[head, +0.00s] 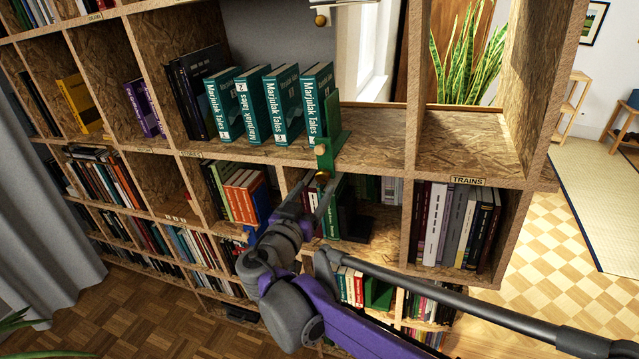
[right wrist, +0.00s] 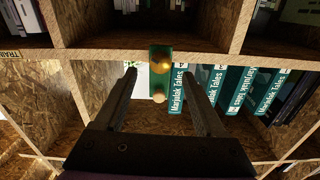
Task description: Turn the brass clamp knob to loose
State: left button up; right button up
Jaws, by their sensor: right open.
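The brass clamp knob (head: 322,176) sits low on a green bookend clamp (head: 334,130) at the front edge of the shelf. It also shows in the right wrist view (right wrist: 161,62), on a green plate. A pale wooden ball (head: 320,149) is on the same clamp, above the brass knob in the head view. My right gripper (head: 316,197) is open and empty, just below the clamp. In the right wrist view its fingers (right wrist: 160,73) stand on either side of the knob's line, with a gap on each side. Whether the tips reach the knob is unclear. My left gripper is not in view.
Several teal Marjulak Tales books (head: 273,105) stand left of the clamp on its shelf. A black object (head: 353,222) stands in the compartment below the clamp. The shelf right of the clamp (head: 460,138) is bare.

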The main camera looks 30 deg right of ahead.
aim_at(321, 179)
jog(key=x, duration=0.4)
jog(key=shift+w+d, duration=0.25)
jog(key=shift+w, duration=0.05)
jog(key=shift+c, duration=0.2)
grip_shut()
